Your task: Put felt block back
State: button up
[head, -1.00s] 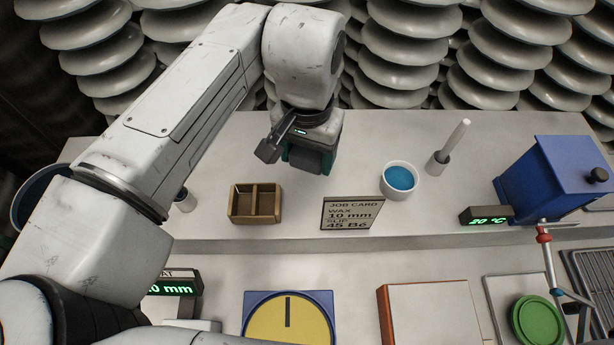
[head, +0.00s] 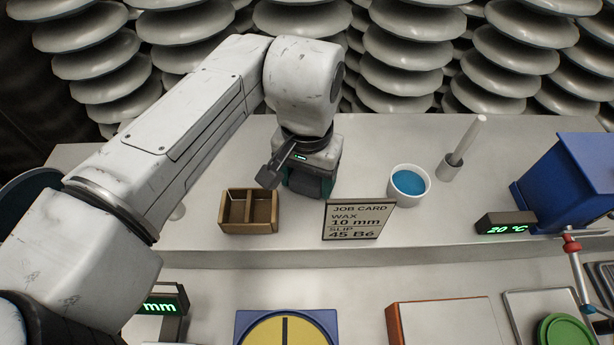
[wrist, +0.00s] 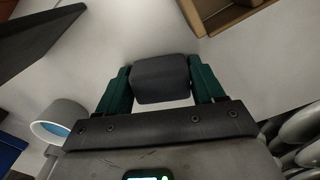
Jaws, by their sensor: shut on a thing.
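My gripper (wrist: 160,85) is shut on a dark grey felt block (wrist: 162,78), which sits between its two green fingers in the wrist view. In the head view my gripper (head: 310,182) hangs over the back shelf, right of a brown two-compartment box (head: 249,228) and behind the job card. The block is mostly hidden there by the gripper. Both visible compartments of the box look empty. The box's corner also shows at the top of the wrist view (wrist: 225,15), apart from the block. I cannot tell how high the block is above the shelf.
A job card (head: 357,221) stands at the shelf's front edge. A white cup of blue liquid (head: 409,184), a holder with a white rod (head: 450,166) and a blue box (head: 568,185) stand to the right. Below are a yellow dial (head: 285,330) and a green lid (head: 562,332).

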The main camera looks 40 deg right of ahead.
aim_at(307, 178)
jog(key=o, duration=0.9)
jog(key=shift+o, duration=0.2)
notch_tip(307, 178, up, 12)
jog(key=p, duration=1.1)
jog(key=shift+p, duration=0.35)
